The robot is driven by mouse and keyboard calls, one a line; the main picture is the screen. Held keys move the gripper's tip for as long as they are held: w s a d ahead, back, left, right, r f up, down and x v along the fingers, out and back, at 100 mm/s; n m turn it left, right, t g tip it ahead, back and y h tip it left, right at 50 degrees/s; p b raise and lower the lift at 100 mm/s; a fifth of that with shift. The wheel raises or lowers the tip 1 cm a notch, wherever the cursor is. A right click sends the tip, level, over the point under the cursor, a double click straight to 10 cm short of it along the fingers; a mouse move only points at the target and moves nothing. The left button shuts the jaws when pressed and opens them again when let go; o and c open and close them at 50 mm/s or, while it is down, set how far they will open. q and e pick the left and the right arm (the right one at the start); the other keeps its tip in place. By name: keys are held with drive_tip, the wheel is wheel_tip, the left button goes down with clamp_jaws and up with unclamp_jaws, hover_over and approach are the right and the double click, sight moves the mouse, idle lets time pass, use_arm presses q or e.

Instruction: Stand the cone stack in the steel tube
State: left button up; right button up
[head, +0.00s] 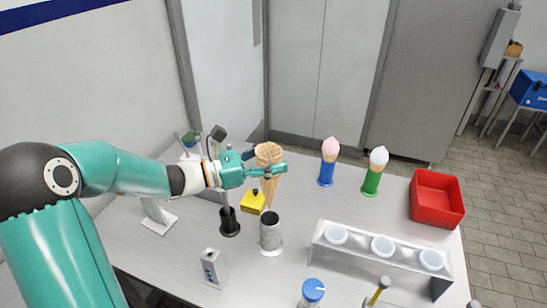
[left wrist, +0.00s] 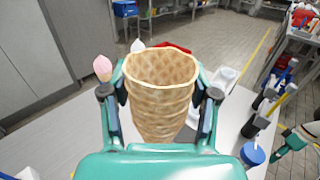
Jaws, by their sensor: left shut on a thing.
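The cone stack (head: 268,153) is tan waffle, upright with its mouth up. My left gripper (head: 267,171) is shut on it from the left. In the left wrist view the cone stack (left wrist: 160,85) sits between the two fingers of my left gripper (left wrist: 158,98). The steel tube (head: 270,238) stands upright on the table with its open top up. The cone's narrow end points down just above or behind the tube's rim; I cannot tell which. The tube is hidden in the wrist view. A teal part of my right arm (left wrist: 292,146) shows at the right there; its jaws are unclear.
A yellow block (head: 252,203) and a black holder (head: 229,222) with tools stand close to the tube. A steel rack (head: 340,252) with white cups is right of it. Pink (head: 329,162) and white-topped (head: 374,172) cones and a red bin (head: 437,198) stand behind.

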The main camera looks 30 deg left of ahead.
drive_tip(key=o, duration=0.7)
drive_tip(key=shift+f, duration=0.15)
use_arm(q)
drive_tip(key=b, duration=0.8)
hover_over(271, 203)
drive_tip(key=shift+w+a+f, duration=0.1)
drive_tip(key=shift+w+f, duration=0.05)
drive_tip(key=shift+f, duration=1.25)
drive_tip(key=shift+w+f, duration=0.15)
drive_tip(key=shift+f, duration=1.25)
drive_tip(key=shift+w+a+f, duration=0.1)
drive_tip(key=shift+w+f, duration=0.05)
drive_tip(key=shift+f, duration=1.25)
use_arm(e)
wheel_tip(271, 203, down, 7)
drive_tip(key=shift+f, duration=0.15)
use_arm(q)
drive_tip(key=shift+f, duration=0.2)
use_arm(e)
drive_tip(key=shift+f, duration=0.25)
use_arm(q)
drive_tip(key=shift+f+b, duration=2.5)
drive_tip(key=shift+f, duration=0.45)
drive_tip(key=o, duration=0.9)
use_arm(e)
wheel_tip(271, 203, down, 5)
drive_tip(key=shift+r, duration=0.1)
use_arm(q)
drive_tip(key=v, duration=1.2)
drive_tip(key=shift+d, duration=0.1)
